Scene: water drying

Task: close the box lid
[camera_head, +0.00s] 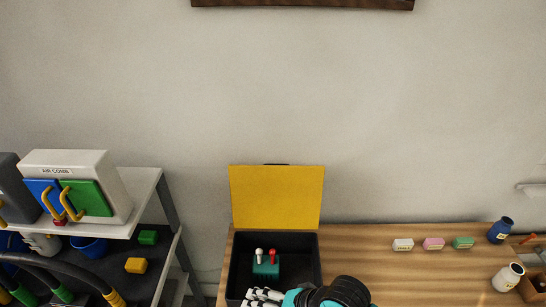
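A black box (234,270) sits on the wooden table near the bottom centre of the head view. Its yellow lid (276,197) is open and stands up at the back of the box, close to the wall. Inside the box is a teal block (266,268) with a white knob and a red knob on top. My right gripper (257,297) is at the bottom edge of the view, over the front part of the box, pointing left. The bottom edge cuts it off, so whether its fingers are apart or closed is unclear. My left gripper is not in view.
On the table (400,270) to the right are small white, pink and green blocks (433,244), a blue jar (501,230) and a white jar (508,278). A metal shelf (140,190) with an air control unit and hoses stands left.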

